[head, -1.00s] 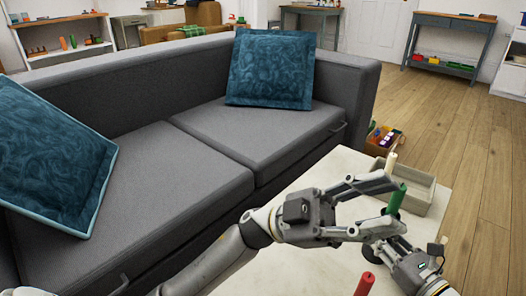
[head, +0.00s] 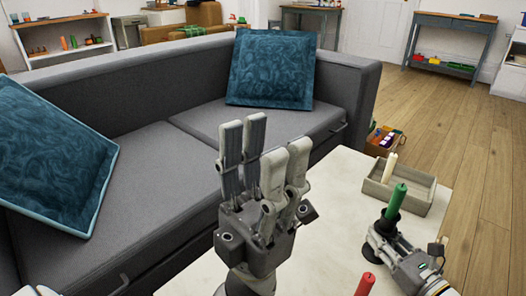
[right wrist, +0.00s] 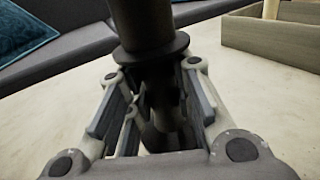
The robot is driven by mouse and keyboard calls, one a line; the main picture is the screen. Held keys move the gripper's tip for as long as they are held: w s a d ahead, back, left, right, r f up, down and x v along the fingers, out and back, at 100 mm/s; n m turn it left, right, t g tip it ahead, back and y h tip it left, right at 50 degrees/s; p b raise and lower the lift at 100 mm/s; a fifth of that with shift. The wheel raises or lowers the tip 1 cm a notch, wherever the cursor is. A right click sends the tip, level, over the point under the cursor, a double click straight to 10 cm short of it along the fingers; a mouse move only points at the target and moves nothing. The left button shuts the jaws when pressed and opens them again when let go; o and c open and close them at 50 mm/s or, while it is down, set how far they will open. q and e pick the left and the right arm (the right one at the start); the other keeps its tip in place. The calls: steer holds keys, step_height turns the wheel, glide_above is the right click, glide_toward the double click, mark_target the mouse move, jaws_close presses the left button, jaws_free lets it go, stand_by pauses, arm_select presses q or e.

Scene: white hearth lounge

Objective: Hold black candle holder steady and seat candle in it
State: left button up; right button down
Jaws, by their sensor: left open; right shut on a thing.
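The black candle holder (head: 387,222) stands on the pale table at the right of the head view. The green candle (head: 397,199) stands in its top, leaning slightly right; how deep it sits is hidden. My right gripper (head: 380,240) is shut on the holder's stem. In the right wrist view the dark holder (right wrist: 150,45) rises between the fingers, its flange just above them; the candle does not show there. My left gripper (head: 264,150) is open and empty, fingers pointing up, well left of the candle.
A grey open tray (head: 412,203) with a cream candle (head: 389,168) in it lies behind the holder. A red candle (head: 365,285) shows at the bottom edge. The table (head: 335,210) is clear between my grippers. A grey sofa (head: 150,190) borders it at left.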

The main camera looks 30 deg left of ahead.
steer(key=c, duration=1.2)
jaws_free()
